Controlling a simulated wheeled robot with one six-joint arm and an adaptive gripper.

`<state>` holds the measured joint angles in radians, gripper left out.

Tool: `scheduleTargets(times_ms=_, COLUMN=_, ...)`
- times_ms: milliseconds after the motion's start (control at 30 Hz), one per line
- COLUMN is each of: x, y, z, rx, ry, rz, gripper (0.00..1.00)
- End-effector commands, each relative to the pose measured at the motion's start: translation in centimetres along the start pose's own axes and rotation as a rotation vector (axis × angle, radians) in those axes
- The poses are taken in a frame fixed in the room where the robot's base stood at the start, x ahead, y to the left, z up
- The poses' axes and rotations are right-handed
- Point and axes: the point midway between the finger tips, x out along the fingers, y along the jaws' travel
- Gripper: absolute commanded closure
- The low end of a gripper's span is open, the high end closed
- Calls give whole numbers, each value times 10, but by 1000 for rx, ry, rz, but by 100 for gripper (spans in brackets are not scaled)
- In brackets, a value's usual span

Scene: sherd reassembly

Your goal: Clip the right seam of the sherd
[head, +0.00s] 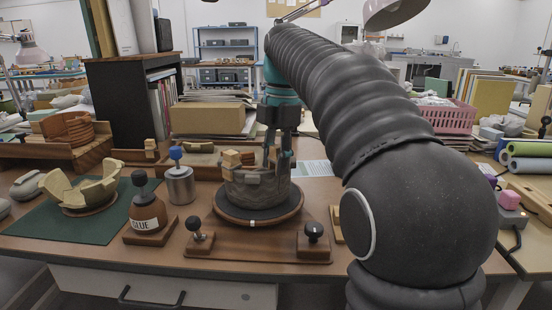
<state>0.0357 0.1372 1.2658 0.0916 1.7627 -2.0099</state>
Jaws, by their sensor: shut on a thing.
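The grey pot (258,193) with the sherd at its rim stands on a round dark turntable (231,212). The join between sherd and pot is too small to make out. A pale wooden clip (232,158) sits on the pot's rim, left of my gripper. My gripper (277,163) points down at the right part of the rim, its fingers close to or touching it. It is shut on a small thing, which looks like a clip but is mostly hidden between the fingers. The right seam is hidden by the fingers.
A glue bottle (147,210) and a grey metal pot with a blue knob (180,185) stand left of the turntable. My arm covers the right side.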

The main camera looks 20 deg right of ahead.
Motion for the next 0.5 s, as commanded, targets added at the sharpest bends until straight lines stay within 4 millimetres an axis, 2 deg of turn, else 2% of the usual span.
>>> scheduleTargets(times_ms=500, x=7, y=0, z=1, rx=0, ry=0, rz=0, gripper=79)
